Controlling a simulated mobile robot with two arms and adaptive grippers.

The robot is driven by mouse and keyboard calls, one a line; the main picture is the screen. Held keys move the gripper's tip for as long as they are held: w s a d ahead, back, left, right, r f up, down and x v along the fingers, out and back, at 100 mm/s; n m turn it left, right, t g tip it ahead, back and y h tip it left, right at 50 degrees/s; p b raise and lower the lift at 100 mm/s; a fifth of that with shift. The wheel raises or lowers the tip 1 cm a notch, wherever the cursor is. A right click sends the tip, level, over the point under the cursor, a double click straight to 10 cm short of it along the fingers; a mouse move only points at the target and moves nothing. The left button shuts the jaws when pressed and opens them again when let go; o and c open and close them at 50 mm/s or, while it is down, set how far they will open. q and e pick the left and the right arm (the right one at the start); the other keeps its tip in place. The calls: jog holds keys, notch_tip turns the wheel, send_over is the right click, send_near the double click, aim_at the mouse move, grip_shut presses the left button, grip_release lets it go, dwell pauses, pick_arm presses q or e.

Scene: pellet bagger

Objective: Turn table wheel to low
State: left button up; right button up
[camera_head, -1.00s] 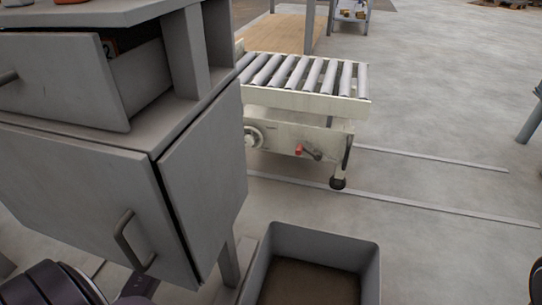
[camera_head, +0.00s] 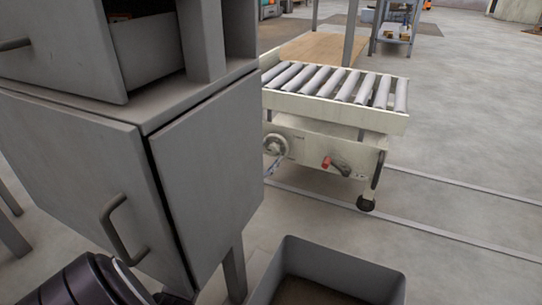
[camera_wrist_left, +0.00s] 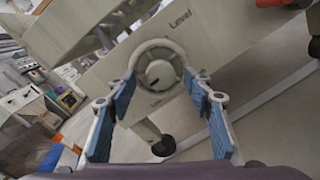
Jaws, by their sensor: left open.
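The table wheel (camera_head: 277,144) is a pale round handwheel on the front side panel of the cream roller table (camera_head: 345,127). In the left wrist view the wheel (camera_wrist_left: 158,70) is a ring around a small dial with a dark mark, and the word "Level" is printed beside it. My left gripper (camera_wrist_left: 160,92) is open, with one blue-padded finger on each side of the wheel's lower part. I cannot tell whether the fingers touch the rim. In the head view only a small pale part of the gripper (camera_head: 276,167) shows by the wheel, past the cabinet edge. My right gripper is out of view.
A grey cabinet (camera_head: 208,165) with a handled door stands close on the left and hides part of my left arm. A grey open bin (camera_head: 335,264) sits on the floor at the bottom. Floor to the right is clear.

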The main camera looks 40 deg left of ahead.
pick_arm(q)
jog(key=shift+x, duration=0.85)
jog(key=c, duration=1.2)
jog(key=shift+o, duration=0.2)
jog(key=shift+n, duration=0.3)
jog(key=n, duration=0.5)
jog(key=shift+f+n+t, duration=0.1)
jog(key=shift+n+t, duration=0.2)
jog(key=shift+n, duration=0.1)
jog(key=n+y, duration=0.1)
jog(key=n, duration=0.4)
jog(key=shift+n, duration=0.4)
